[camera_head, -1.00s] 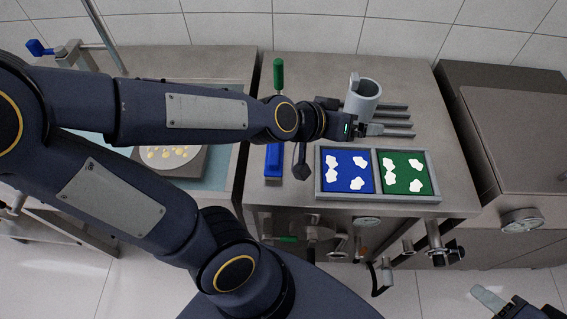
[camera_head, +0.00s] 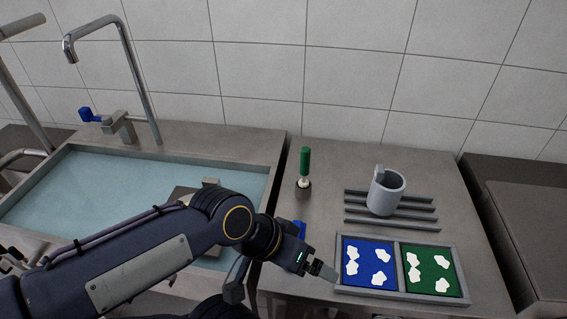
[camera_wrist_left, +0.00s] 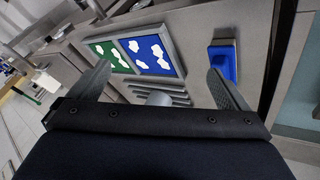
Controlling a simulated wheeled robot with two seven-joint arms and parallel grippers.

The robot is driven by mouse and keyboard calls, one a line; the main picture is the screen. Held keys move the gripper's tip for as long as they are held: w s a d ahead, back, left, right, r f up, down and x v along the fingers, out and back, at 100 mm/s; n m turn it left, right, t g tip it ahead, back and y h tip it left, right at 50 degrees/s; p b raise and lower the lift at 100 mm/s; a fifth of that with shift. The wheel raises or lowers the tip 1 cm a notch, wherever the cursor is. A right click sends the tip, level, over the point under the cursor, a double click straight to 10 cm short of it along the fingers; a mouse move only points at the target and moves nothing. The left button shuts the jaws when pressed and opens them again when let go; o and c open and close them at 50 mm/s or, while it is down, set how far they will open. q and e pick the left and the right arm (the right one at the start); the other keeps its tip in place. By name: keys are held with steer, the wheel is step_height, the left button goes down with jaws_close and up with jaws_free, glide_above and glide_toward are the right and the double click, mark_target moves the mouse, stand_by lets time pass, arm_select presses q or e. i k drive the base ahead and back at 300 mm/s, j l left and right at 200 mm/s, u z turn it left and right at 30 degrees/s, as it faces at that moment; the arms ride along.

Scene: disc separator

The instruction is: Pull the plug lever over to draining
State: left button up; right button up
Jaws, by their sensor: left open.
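My left gripper (camera_head: 320,268) is open and empty over the front of the right counter, beside the left edge of the two-part tray (camera_head: 338,262). In the left wrist view its two fingers (camera_wrist_left: 163,82) stand wide apart with nothing between their tips. A sink (camera_head: 60,205) filled with pale blue water is at left in the head view. I cannot tell which part is the plug lever. My left forearm hides the sink's front right. My right gripper is out of view.
A grey mug (camera_head: 386,193) stands on a slatted rack (camera_head: 358,213). A green-handled tool (camera_head: 304,163) stands upright near the sink. A blue block (camera_wrist_left: 222,64) lies beside the tray, mostly hidden in the head view. The back of the right counter is largely clear.

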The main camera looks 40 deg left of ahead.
mark_target(28, 264)
steer(key=u, duration=3.55)
steer(key=z, duration=0.2)
steer(key=i+j+z, duration=0.3)
steer(key=z, duration=0.15)
steer(key=i+j+z, duration=0.2)
steer(key=j+z, duration=0.25)
steer(key=i+j, duration=0.1)
steer(key=j, duration=0.25)
steer(key=i+j, duration=0.1)
steer(key=j, duration=0.25)
steer(key=i+j+z, duration=0.1)
steer(key=j, duration=0.3)
steer(key=i+j, duration=0.15)
steer(key=j, duration=0.2)
